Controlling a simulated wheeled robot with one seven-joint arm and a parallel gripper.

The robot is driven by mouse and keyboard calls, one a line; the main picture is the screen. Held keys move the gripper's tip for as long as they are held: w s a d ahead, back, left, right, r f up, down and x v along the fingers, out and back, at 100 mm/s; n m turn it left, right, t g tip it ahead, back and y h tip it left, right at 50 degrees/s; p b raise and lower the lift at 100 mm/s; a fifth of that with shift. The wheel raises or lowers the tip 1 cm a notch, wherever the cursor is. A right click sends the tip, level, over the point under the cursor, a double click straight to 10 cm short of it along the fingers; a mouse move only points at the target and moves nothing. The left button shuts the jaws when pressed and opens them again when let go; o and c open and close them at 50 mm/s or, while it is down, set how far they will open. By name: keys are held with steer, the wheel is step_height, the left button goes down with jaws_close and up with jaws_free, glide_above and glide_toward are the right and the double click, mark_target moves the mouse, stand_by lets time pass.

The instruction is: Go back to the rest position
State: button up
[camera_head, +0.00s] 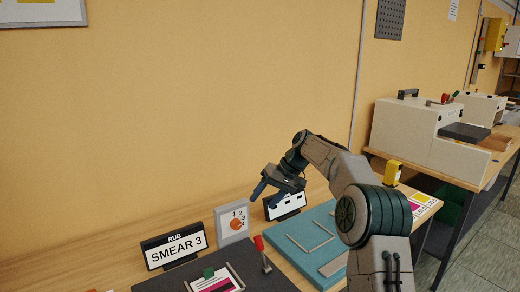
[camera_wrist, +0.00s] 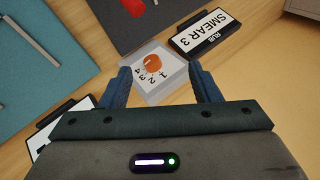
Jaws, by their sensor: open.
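My gripper (camera_head: 272,189) is raised above the back of the workbench, near the yellow wall. Its two blue fingers are apart with nothing held between them, as the wrist view (camera_wrist: 165,88) also shows. Below and beyond the fingers stands a small grey box with an orange dial (camera_head: 237,224) and printed numbers. In the wrist view the dial box (camera_wrist: 160,68) appears between the fingertips, and I cannot tell the exact gap. The dial's exact setting is too small to read.
A sign reading "RUB SMEAR 3" (camera_head: 174,246) stands left of the dial box. A dark plate (camera_head: 258,282) with a red-handled lever (camera_head: 262,252) lies in front. A teal board (camera_head: 286,231) lies to the right, partly behind my arm. A white machine (camera_head: 405,135) stands farther right.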

steer(key=s+d+r+h, duration=0.2)
steer(key=s+r+h, duration=0.1)
steer(key=s, duration=0.7)
steer(key=s+d+f+m+t+h, duration=0.1)
steer(key=s+d+f, duration=0.1)
steer(key=s, duration=0.8)
steer(key=s+d+f+m+t+h, duration=0.1)
steer(key=s+d+f, duration=0.1)
steer(key=s+d, duration=0.3)
steer(key=s+d+f+m+t+h, duration=0.1)
steer(key=s+d, duration=0.3)
steer(key=s, duration=1)
steer(key=shift+s+f+m+h, duration=0.3)
steer(key=shift+f+h, duration=0.1)
steer(key=shift+f, duration=0.2)
